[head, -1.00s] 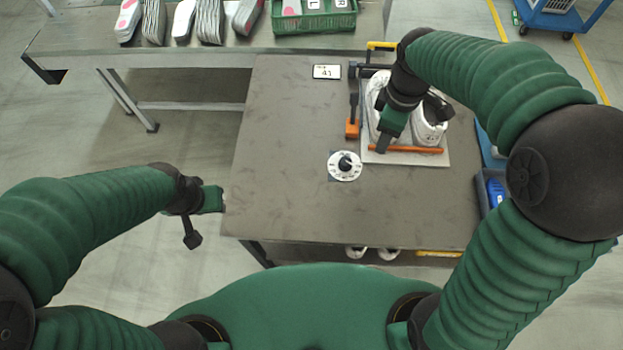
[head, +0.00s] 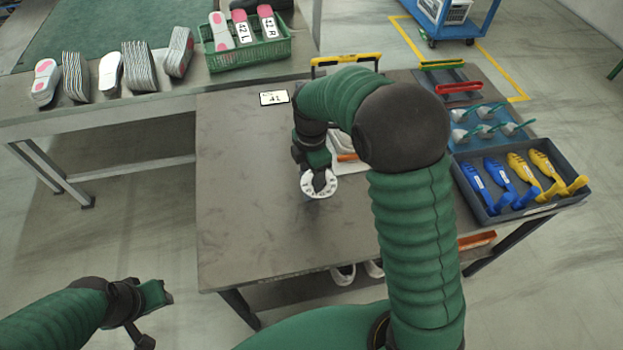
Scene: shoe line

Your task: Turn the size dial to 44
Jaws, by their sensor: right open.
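The size dial, a white disc (head: 308,190) with dark marks, lies on the grey-brown table. Its middle is covered by my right gripper (head: 319,182). The gripper points down over the dial with its jaws open; the knob is hidden, so I cannot tell if the fingers touch it. A small display (head: 274,98) near the table's back edge appears to read 41. My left gripper (head: 166,292) is at lower left, off the table and away from the dial; its jaws are too small to judge.
A dark tray (head: 486,213) with blue and yellow tools stands at the right. A green crate (head: 245,56) of labelled insoles stands on the back bench. The table's left part is clear.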

